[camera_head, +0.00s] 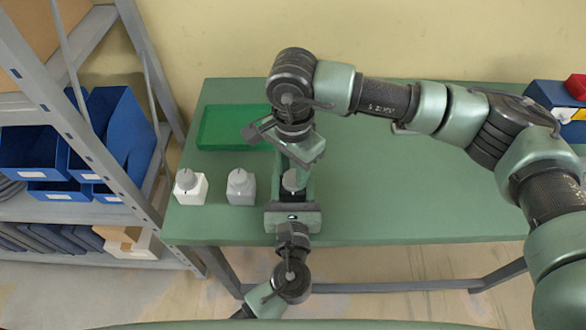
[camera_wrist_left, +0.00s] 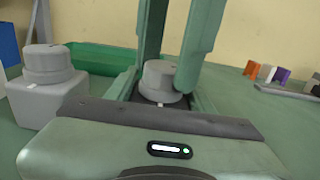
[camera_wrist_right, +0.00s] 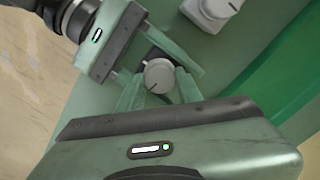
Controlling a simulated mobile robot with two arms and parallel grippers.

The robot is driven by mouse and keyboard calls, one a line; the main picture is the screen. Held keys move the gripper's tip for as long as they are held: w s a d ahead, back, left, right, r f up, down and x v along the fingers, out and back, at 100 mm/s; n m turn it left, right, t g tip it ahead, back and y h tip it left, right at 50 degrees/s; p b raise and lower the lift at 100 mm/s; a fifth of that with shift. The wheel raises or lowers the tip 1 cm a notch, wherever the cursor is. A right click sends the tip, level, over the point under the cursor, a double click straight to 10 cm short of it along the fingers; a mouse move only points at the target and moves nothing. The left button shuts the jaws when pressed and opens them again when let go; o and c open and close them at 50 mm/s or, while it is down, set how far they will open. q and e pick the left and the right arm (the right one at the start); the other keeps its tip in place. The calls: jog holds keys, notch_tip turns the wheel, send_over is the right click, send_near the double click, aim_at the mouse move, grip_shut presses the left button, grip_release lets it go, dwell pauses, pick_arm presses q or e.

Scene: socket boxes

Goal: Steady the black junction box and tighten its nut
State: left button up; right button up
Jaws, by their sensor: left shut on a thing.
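The black junction box (camera_wrist_right: 154,53) is mostly hidden between the fingers of my left gripper (camera_head: 293,192), which is shut on it at the table's front edge. A round grey nut (camera_head: 292,181) with a dark pointer mark sits on top of the box. It also shows in the left wrist view (camera_wrist_left: 160,80) and the right wrist view (camera_wrist_right: 158,75). My right gripper (camera_head: 297,166) points down at the nut from above and behind. Its fingers are apart, one on either side of the nut, with small gaps visible in the right wrist view.
A grey box (camera_head: 241,188) and a white box (camera_head: 190,190), each with a grey nut on top, stand left of my grippers. A green tray (camera_head: 222,146) lies behind them. A shelf with blue bins (camera_head: 52,190) is at far left. The table's right part is mostly clear.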

grip_shut()
jog(key=m, duration=0.7)
jog(key=shift+m, duration=0.3)
jog(key=m, duration=0.4)
jog(key=shift+m, duration=2.1)
